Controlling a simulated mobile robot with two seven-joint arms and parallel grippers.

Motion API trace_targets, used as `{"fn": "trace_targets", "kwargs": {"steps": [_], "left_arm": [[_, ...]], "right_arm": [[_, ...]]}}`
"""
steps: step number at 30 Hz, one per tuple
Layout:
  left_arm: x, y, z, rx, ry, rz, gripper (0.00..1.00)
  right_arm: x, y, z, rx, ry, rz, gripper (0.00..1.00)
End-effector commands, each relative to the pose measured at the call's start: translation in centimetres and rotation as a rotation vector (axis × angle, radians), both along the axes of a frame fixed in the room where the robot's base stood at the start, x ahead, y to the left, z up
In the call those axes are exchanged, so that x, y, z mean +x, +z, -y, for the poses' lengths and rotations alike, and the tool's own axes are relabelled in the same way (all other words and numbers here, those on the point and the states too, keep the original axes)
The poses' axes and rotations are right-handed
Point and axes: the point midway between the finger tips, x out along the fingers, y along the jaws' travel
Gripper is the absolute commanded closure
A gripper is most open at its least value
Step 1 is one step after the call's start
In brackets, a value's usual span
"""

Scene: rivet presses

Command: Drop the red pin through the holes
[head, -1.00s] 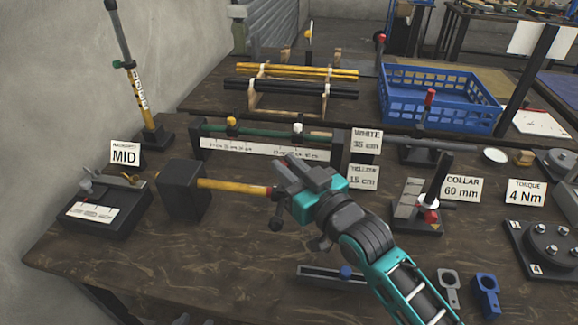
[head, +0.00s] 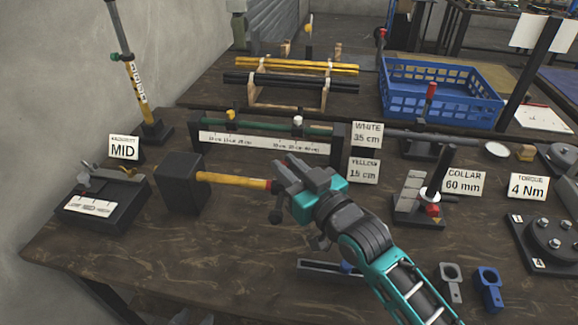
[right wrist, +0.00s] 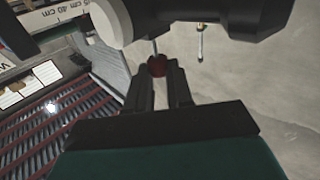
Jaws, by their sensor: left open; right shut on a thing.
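My right gripper (head: 283,178) comes in from the lower right over the table. In the right wrist view (right wrist: 160,80) its two fingertips are shut on a small dark red ball, the head of the red pin (right wrist: 157,66). A thin grey shaft runs from it towards a thick dark cylinder (right wrist: 220,18) with a pale end. Whether the shaft enters or only passes this cylinder, I cannot tell. In the head view the pin is hard to make out; a red patch shows at the yellow handle's end. I cannot identify the holes. My left gripper is not in view.
A black block (head: 178,184) with a yellow handle (head: 232,180) lies left of my gripper. Behind stands a ruler gauge (head: 265,143). A blue basket (head: 440,92) is at the back. A red-collared post (head: 437,185) and tabs (head: 488,285) are right.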

Motion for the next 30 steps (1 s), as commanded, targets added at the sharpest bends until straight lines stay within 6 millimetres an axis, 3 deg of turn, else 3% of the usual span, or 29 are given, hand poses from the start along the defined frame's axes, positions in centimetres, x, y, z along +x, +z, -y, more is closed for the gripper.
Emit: {"fn": "trace_targets", "kwargs": {"steps": [26, 27, 30], "left_arm": [[-0.2, -1.4, 0.0, 0.0, 0.001, -0.004, 0.57], [-0.2, -1.4, 0.0, 0.0, 0.001, -0.005, 0.57], [-0.2, -1.4, 0.0, 0.0, 0.001, -0.005, 0.57]], "right_arm": [[0.0, -2.3, 0.0, -0.001, 0.0, -0.001, 1.0], [0.0, -2.3, 0.0, -0.001, 0.0, -0.001, 0.77], [0.0, -2.2, 0.0, -0.001, 0.0, -0.001, 0.68]]}}
